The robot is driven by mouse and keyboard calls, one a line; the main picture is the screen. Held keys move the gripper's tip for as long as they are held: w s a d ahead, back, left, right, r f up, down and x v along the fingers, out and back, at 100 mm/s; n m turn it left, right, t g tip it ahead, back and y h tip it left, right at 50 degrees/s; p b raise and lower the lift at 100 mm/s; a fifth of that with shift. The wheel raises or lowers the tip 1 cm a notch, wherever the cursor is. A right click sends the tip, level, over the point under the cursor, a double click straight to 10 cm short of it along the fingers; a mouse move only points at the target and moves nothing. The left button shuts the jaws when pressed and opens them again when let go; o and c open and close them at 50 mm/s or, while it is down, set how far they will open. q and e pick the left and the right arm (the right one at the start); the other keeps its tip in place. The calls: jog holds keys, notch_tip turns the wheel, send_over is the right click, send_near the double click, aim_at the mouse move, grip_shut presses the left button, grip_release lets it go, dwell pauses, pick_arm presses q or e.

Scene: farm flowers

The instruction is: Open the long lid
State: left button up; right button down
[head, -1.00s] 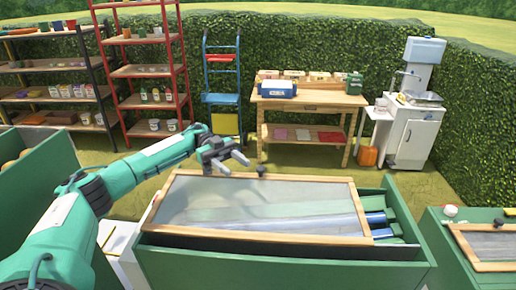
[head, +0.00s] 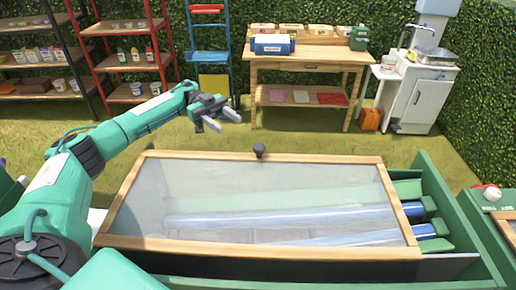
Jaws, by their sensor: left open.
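The long lid (head: 270,157) is a wood-framed clear panel with a dark knob (head: 259,150) at the middle of its far edge. It lies over the green box (head: 462,225), leaving the box's right end uncovered. Blue rolls (head: 425,231) show inside, at that open end and through the panel. My left gripper (head: 226,119) is open and empty, above and beyond the lid's far edge, to the left of the knob and apart from it. My right gripper is not in view.
A wooden table (head: 305,60) with boxes stands behind on the grass. Shelves (head: 130,60), a blue ladder (head: 208,55) and a white sink unit (head: 420,95) line the hedge. Another wood-framed lid (head: 505,222) is at the right edge. Grass beyond the lid is clear.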

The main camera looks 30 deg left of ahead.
aim_at(259, 146)
pick_arm(q)
jog(key=p+x, duration=0.5)
jog(key=x, duration=0.7)
jog(key=shift+d+f, duration=0.2)
jog(key=shift+d, duration=0.15)
jog(key=shift+s+d+f+p, duration=0.15)
jog(key=shift+s+d+p, duration=0.05)
jog(key=shift+d+p, duration=0.15)
jog(key=shift+c, duration=0.2)
jog(key=shift+w, duration=0.1)
grip_shut()
